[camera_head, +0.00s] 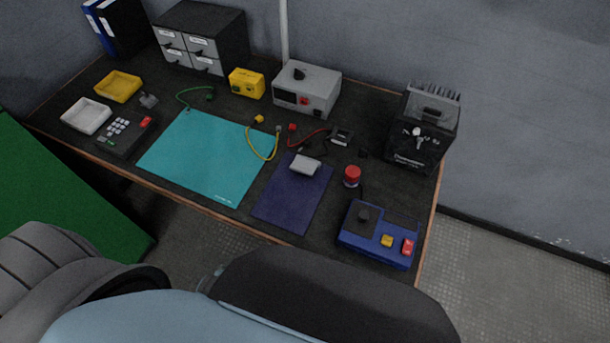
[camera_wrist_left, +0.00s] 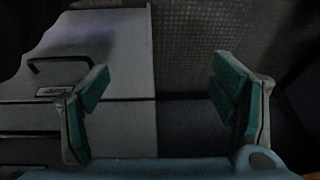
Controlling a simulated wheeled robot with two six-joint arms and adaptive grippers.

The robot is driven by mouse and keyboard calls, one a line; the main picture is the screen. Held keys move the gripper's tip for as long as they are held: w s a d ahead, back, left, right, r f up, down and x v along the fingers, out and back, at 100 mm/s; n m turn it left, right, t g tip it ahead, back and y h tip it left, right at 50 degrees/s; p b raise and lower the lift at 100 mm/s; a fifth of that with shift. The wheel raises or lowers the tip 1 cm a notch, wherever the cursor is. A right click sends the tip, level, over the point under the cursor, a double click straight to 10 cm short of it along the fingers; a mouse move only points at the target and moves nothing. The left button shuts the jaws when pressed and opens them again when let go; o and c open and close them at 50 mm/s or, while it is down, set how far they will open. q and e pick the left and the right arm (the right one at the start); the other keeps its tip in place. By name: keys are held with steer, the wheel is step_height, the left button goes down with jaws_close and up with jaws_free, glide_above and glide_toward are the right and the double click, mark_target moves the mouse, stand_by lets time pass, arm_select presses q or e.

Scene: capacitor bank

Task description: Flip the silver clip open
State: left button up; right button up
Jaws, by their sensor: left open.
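The black capacitor box (camera_head: 424,122) with top fins stands at the right end of the workbench in the head view. A small silver piece (camera_head: 418,136), which looks like the clip, is on its front face. It is too small to tell whether it is shut or open. My left gripper (camera_wrist_left: 160,105) is open and empty in the left wrist view, its teal-padded fingers wide apart. It is away from the box, which does not show in that view. My right gripper is not in view.
The bench holds a blue control box (camera_head: 378,234), a red button (camera_head: 352,176), a grey power unit (camera_head: 306,90), a teal mat (camera_head: 205,160) and a dark blue mat (camera_head: 290,195). A pale cabinet with a handle (camera_wrist_left: 58,62) is beyond my left gripper.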

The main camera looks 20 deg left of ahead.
mark_target(300, 171)
arm_select(q)
steer(key=w+d+r+t+b, duration=0.1)
steer(key=w+d+r+t, duration=0.1)
steer(key=w+r, duration=0.3)
steer(key=w+d+r+t+h+b, duration=0.1)
steer(key=w+r+t, duration=0.3)
steer(key=r, duration=0.5)
steer(key=w+d+r+t+b, duration=0.2)
steer(key=w+r+t, duration=0.1)
steer(key=w+r, duration=0.4)
steer(key=shift+w+d+t+h+b, duration=0.3)
steer(key=shift+w+t, duration=0.1)
steer(key=b+x, duration=0.3)
steer(key=x, duration=1)
steer(key=shift+w, duration=0.15)
steer(key=shift+w+f+b, duration=0.1)
steer(key=shift+w+b, duration=0.2)
steer(key=shift+w, duration=0.15)
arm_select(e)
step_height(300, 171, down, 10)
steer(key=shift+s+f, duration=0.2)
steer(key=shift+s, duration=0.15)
